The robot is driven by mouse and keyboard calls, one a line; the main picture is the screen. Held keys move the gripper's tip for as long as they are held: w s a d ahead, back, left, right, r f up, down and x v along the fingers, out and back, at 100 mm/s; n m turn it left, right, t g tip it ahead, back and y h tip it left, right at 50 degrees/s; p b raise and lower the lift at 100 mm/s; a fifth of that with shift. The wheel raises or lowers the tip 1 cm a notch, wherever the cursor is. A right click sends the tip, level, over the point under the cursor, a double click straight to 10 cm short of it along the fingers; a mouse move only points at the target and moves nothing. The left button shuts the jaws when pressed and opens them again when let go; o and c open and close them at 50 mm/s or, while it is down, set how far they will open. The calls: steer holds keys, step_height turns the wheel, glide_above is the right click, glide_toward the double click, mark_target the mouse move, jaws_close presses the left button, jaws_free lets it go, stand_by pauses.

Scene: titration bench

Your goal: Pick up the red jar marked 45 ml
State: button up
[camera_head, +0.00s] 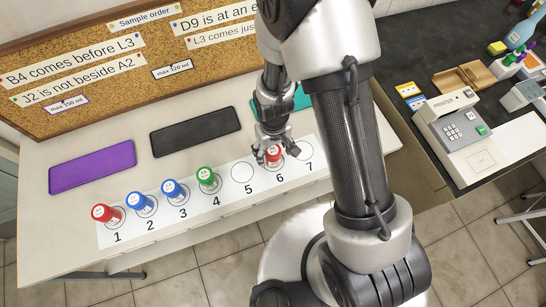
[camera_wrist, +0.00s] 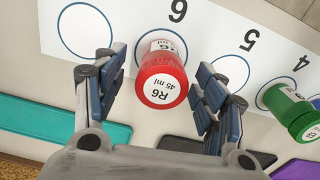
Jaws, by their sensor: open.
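The red jar (camera_wrist: 163,84) marked R6 and 45 ml stands at spot 6 on the white numbered strip (camera_head: 233,192). In the head view the jar (camera_head: 273,153) shows just beside my fingers. My gripper (camera_wrist: 160,97) is open, with one finger on each side of the jar in the wrist view. I see gaps between the jar and both fingers. In the head view my gripper (camera_head: 270,152) is low over spot 6, and my arm covers part of the scene to the right.
A green jar (camera_head: 207,177) stands at spot 4, blue jars (camera_head: 173,188) at 2 and 3, another red jar (camera_head: 104,214) at 1. Spots 5 and 7 are empty. Purple (camera_head: 92,167), black (camera_head: 195,131) and teal (camera_head: 301,98) mats lie behind the strip. A printer (camera_head: 455,120) stands right.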

step_height(320, 180, down, 4)
steer(key=shift+r+b, duration=0.25)
steer(key=shift+b, duration=0.15)
steer(key=shift+r, duration=0.1)
steer(key=shift+c, duration=0.5)
steer(key=c, duration=1.1)
